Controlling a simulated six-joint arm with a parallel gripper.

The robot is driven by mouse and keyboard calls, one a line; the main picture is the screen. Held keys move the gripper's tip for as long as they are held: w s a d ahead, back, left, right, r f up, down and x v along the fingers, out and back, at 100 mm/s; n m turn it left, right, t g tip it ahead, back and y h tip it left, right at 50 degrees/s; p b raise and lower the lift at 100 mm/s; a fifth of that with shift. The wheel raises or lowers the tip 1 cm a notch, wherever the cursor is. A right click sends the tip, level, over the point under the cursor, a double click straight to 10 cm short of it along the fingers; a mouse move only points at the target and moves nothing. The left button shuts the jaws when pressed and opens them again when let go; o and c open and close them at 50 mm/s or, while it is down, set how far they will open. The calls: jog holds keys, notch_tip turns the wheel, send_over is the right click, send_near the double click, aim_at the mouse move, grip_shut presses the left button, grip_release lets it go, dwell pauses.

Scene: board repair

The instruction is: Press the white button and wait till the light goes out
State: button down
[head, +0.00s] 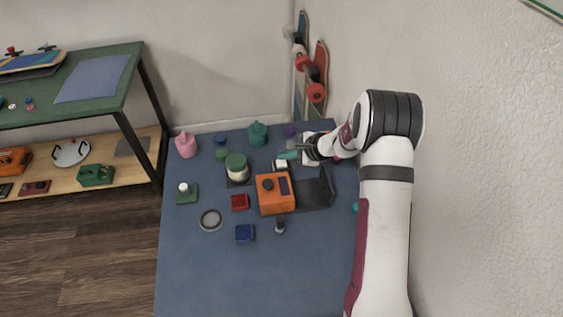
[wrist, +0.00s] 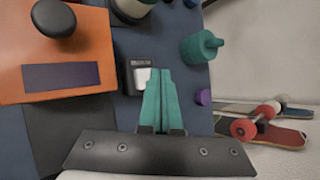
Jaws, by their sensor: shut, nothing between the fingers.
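A small dark box with a white square button (wrist: 141,77) on its top lies on the blue table, right of the orange box in the wrist view. It shows in the head view as a small white patch (head: 280,165). My gripper (wrist: 158,72) has teal fingers that are shut and empty. In the wrist view the fingertips overlap the button's right edge; I cannot tell whether they touch it. In the head view my gripper (head: 285,155) is beside the button at the table's back right. I see no clearly lit light.
An orange box (head: 276,203) with a black knob stands close to the button. A teal canister (head: 257,134) and a cream jar with green lid (head: 237,167) are nearby. A green block with white knob (head: 187,197) stands left. The table's front (head: 230,285) is clear.

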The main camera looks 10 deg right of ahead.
aim_at(285, 164)
jog(key=shift+f, duration=0.45)
jog(key=shift+f, duration=0.5)
dwell(0.6)
dwell(0.4)
jog(key=shift+r, duration=0.9)
jog(key=shift+r, duration=2.55)
